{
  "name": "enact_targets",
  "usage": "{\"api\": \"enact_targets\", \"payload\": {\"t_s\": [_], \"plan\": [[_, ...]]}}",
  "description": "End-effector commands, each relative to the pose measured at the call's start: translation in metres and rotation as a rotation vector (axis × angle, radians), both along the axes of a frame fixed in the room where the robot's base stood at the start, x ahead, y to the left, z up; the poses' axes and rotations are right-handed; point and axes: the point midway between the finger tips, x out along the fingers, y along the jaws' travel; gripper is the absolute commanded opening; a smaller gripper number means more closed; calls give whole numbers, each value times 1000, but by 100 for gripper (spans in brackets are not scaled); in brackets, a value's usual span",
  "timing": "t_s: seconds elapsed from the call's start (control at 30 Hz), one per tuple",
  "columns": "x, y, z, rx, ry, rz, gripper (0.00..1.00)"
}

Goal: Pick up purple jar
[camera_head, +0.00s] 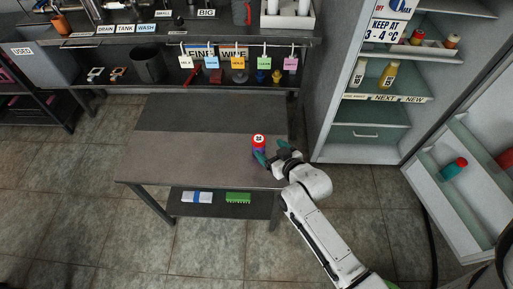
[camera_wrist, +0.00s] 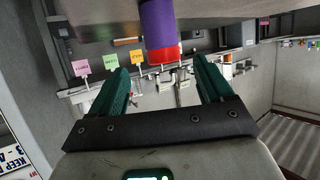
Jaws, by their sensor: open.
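The purple jar (camera_head: 259,150) stands upright near the right end of the table, its red lid with a white-and-dark top facing up. My gripper (camera_head: 271,151) is open at the jar's right side, with its green fingers toward it. In the wrist view the jar (camera_wrist: 158,22) appears upside down, red lid lowest, its far end cut off by the top edge. There it lies ahead of the gap between the open fingers (camera_wrist: 161,68). Nothing is held. I cannot tell whether a finger touches the jar.
The grey table (camera_head: 190,155) is otherwise bare on top. Its lower shelf holds a blue-and-white item (camera_head: 197,197) and a green item (camera_head: 238,198). An open fridge (camera_head: 372,133) with bottles stands close on the right. Shelving with coloured tags (camera_head: 238,62) runs behind.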

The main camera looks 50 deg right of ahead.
Motion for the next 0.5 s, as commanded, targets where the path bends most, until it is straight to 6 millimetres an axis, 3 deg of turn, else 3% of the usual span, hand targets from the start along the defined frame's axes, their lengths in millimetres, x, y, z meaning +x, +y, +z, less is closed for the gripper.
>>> {"api": "enact_targets", "payload": {"t_s": [0.5], "plan": [[51,-13,-21,0,1,0,80]]}}
